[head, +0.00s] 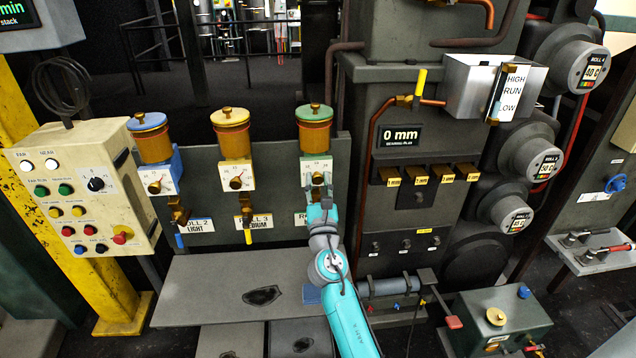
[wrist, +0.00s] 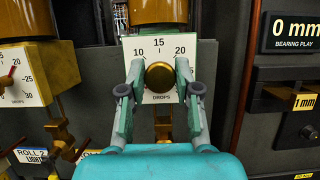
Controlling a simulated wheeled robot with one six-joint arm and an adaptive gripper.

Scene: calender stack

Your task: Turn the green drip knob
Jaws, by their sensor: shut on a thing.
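The green-lidded oiler (head: 314,130) is the rightmost of three on the grey panel, with a pale drops dial (head: 317,164) below its amber cup. The dial (wrist: 160,48) fills the upper middle of the wrist view, with 10, 15 and 20 readable. The round brass drip knob (wrist: 159,77) sits at its centre. My gripper (wrist: 159,80) is shut on this knob, one finger on each side. In the head view my gripper (head: 318,188) covers the knob and the lower dial. No pointer shows on this dial; the knob and fingers hide part of it.
A yellow-lidded oiler (head: 230,130) stands close on the left, with a blue-lidded one (head: 150,137) beyond it. Brass valves hang below them. The dark machine block with a bearing play display (head: 401,136) rises to the right. A grey shelf (head: 210,275) lies below.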

